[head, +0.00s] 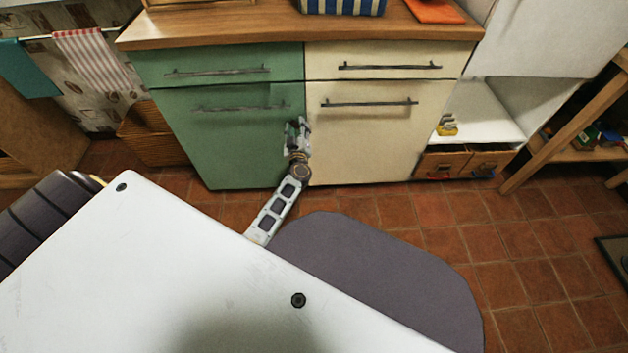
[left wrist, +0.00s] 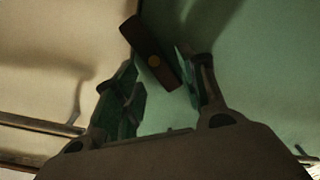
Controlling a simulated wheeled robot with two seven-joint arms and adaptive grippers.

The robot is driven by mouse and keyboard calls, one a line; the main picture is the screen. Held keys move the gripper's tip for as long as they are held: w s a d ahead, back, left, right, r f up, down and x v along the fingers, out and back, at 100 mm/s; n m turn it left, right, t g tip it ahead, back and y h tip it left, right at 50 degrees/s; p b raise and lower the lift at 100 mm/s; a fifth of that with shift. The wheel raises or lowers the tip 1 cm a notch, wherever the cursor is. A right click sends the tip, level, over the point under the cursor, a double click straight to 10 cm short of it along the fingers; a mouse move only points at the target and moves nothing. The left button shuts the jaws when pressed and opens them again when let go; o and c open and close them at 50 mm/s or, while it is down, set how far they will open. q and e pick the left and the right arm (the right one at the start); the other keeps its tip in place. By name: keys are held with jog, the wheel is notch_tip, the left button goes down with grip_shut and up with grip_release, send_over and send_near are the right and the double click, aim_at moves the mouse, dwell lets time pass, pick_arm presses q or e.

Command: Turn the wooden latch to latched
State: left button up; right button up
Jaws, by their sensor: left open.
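The wooden latch (left wrist: 143,42) is a short dark bar with a round brass-coloured pivot in the left wrist view. It lies tilted on the green door (left wrist: 262,70), close to the seam with the cream door (left wrist: 50,65). My left gripper (left wrist: 166,72) is open, with the lower part of the latch between its fingers; I cannot tell whether either finger touches it. In the head view my left gripper (head: 297,126) is at the seam of the green door (head: 225,140) and the cream door (head: 375,145), and the latch cannot be made out there.
Bar handles (head: 370,103) stick out from the doors and drawers near the gripper. A wooden worktop (head: 230,30) overhangs above. An open shelf unit (head: 485,105) stands to the right.

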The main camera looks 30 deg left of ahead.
pick_arm(q)
jog(key=shift+w+d+m+b, duration=0.15)
jog(key=shift+m+b, duration=0.35)
jog(key=shift+m, duration=0.8)
jog(key=p+v, duration=0.5)
jog(key=v, duration=0.9)
jog(key=d+f+m+h+p, duration=0.1)
jog(key=d+f+m+h, duration=0.2)
jog(key=f, duration=0.6)
jog(key=d+h, duration=0.2)
jog(key=h, duration=0.1)
jog(key=shift+d+f, duration=0.15)
jog(key=shift+d, duration=0.05)
jog(key=shift+f, duration=0.1)
jog(key=shift+w, duration=0.1)
